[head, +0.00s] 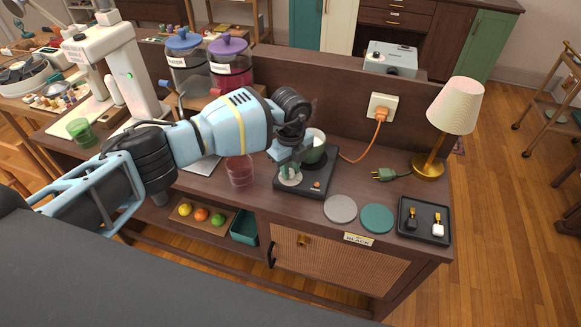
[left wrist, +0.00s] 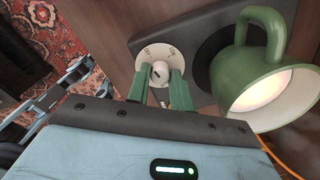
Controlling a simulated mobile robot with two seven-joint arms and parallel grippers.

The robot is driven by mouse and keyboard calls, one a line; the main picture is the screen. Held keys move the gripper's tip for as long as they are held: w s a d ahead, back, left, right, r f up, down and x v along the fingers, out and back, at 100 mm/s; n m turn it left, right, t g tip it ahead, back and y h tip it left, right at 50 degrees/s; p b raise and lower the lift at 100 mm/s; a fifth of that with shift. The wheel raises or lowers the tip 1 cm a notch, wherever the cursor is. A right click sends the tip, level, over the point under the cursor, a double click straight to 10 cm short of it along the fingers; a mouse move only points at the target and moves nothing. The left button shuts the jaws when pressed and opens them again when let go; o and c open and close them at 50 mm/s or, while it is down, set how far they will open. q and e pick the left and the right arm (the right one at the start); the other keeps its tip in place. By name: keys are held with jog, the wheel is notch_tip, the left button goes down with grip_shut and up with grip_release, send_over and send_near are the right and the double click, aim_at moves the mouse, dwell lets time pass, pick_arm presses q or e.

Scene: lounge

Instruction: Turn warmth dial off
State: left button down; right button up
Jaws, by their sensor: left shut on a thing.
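The mug warmer (head: 305,190) is a flat dark plate on the wooden counter. Its warmth dial shows in the left wrist view as a round white disc (left wrist: 152,51) with small lettering I cannot read surely and a pale knob (left wrist: 160,71) at its middle. My left gripper (left wrist: 160,80) has its green fingers closed on the knob; in the head view the gripper (head: 290,174) comes down over the warmer's front left and hides most of the dial. A green mug (left wrist: 262,75) stands on the warmer's heating plate, right beside the gripper; it also shows in the head view (head: 316,147).
A pink-red glass (head: 239,170) stands left of the warmer. An orange cord runs from the wall socket (head: 382,106) toward the warmer. Grey (head: 340,208) and teal (head: 376,218) coasters, a black tray (head: 424,237), a loose green plug (head: 385,175) and a lamp (head: 453,107) are to the right.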

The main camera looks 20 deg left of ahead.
dwell(0.4)
pick_arm(q)
jog(key=c, duration=1.2)
grip_release()
jog(key=shift+c, duration=0.2)
jog(key=shift+r, duration=3.9)
